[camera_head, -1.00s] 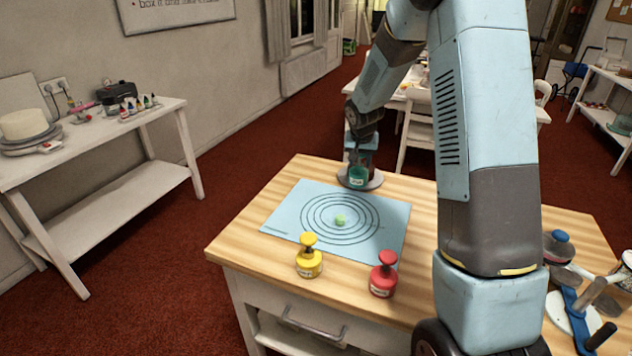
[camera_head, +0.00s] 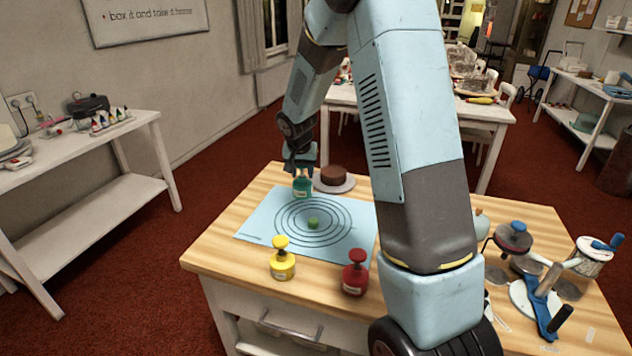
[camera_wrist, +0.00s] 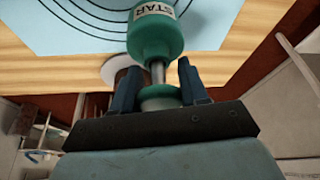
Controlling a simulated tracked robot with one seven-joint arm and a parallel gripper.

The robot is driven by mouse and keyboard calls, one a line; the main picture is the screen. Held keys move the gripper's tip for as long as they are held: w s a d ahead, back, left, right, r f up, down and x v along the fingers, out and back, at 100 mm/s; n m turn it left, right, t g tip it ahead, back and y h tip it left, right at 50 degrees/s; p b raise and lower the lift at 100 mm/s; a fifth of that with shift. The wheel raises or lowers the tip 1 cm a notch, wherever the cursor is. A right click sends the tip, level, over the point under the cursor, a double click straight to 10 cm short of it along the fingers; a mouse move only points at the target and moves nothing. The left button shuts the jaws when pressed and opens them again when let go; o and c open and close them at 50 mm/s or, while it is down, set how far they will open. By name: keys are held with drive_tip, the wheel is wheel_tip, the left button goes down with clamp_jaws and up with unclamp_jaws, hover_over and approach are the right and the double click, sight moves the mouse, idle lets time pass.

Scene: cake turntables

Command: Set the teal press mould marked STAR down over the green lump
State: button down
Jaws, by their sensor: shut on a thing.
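The teal press mould (camera_head: 302,187) is held by my gripper (camera_head: 300,172) over the far edge of the blue ringed mat (camera_head: 262,222). In the wrist view my gripper (camera_wrist: 160,88) has a finger on each side of the mould's knob and stem, and the label on the teal mould (camera_wrist: 155,32) reads STAR. The small green lump (camera_head: 313,222) sits near the middle of the rings, nearer the camera than the mould and slightly to its right. The head view does not settle how high the mould hangs. The lump is not visible in the wrist view.
A yellow mould (camera_head: 282,262) and a red mould (camera_head: 355,274) stand at the mat's near edge. A brown cake on a grey stand (camera_head: 334,186) is just behind and right of the held mould. Several tools (camera_head: 540,300) crowd the table's right end.

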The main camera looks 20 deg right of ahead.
drive_tip(key=s+f+m+g+h, duration=0.1)
drive_tip(key=s+m, duration=0.4)
drive_tip(key=s, duration=0.5)
drive_tip(key=shift+s+d+f+h, duration=0.2)
drive_tip(key=shift+d+h, duration=0.1)
drive_tip(key=shift+h, duration=0.1)
drive_tip(key=shift+w+f, duration=0.1)
drive_tip(key=shift+f, duration=1.75)
idle(0.3)
drive_tip(key=c, duration=0.5)
unclamp_jaws()
drive_tip(key=shift+o, duration=0.3)
drive_tip(key=shift+o, duration=1.3)
drive_tip(key=v, duration=0.7)
